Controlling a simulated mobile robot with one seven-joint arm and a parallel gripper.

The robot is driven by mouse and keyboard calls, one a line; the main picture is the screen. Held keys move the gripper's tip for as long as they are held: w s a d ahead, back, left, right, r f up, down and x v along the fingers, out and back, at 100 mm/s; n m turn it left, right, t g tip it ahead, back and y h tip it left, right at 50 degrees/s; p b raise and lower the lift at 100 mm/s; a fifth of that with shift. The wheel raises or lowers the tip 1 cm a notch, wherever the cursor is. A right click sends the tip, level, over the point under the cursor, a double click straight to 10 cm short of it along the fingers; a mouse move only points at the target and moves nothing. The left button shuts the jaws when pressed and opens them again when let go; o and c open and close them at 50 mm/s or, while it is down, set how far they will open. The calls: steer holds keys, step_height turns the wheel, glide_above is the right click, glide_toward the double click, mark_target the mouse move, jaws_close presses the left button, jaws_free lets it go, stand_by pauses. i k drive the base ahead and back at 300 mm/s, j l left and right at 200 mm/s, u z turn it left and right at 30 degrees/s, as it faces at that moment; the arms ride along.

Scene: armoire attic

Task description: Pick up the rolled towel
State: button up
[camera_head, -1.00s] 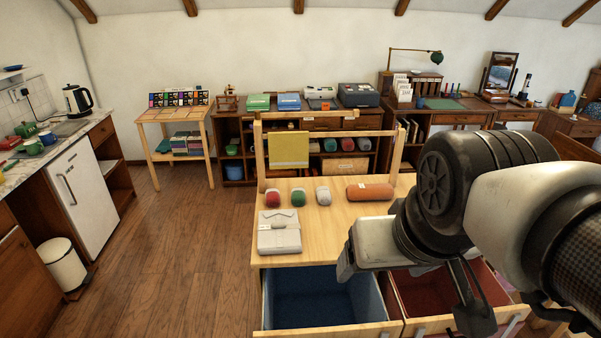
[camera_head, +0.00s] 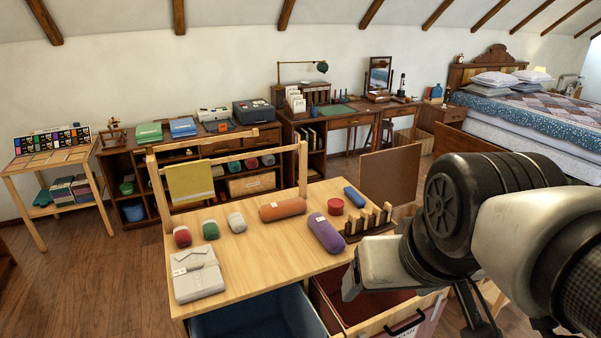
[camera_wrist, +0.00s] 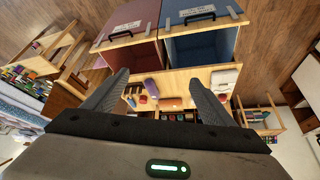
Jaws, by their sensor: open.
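An orange roll (camera_head: 282,208) and a purple roll (camera_head: 325,233), each with a small tag, lie on the wooden table; I cannot tell for certain which is the rolled towel. In the wrist view, the purple roll (camera_wrist: 152,89) and orange roll (camera_wrist: 171,102) show between the fingers, at a distance. A yellow cloth (camera_head: 190,181) hangs flat on the table's rail. My gripper (camera_wrist: 158,77) is open and empty, apart from the table items.
A grey pouch (camera_head: 198,273) lies front left. A pegged wooden rack (camera_head: 369,222), red tin (camera_head: 336,206) and blue item (camera_head: 354,196) are right. Blue-lined (camera_head: 260,315) and red-lined (camera_head: 345,299) drawers stand open.

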mark_target(329, 238)
steer(key=i+l+u, duration=0.2)
steer(key=l, duration=0.2)
steer(key=i+l+u, duration=0.15)
steer(key=l, duration=0.25)
steer(key=i+l+u, duration=0.2)
steer(key=l, duration=0.2)
steer(key=l+u, duration=0.2)
steer(key=l, duration=0.25)
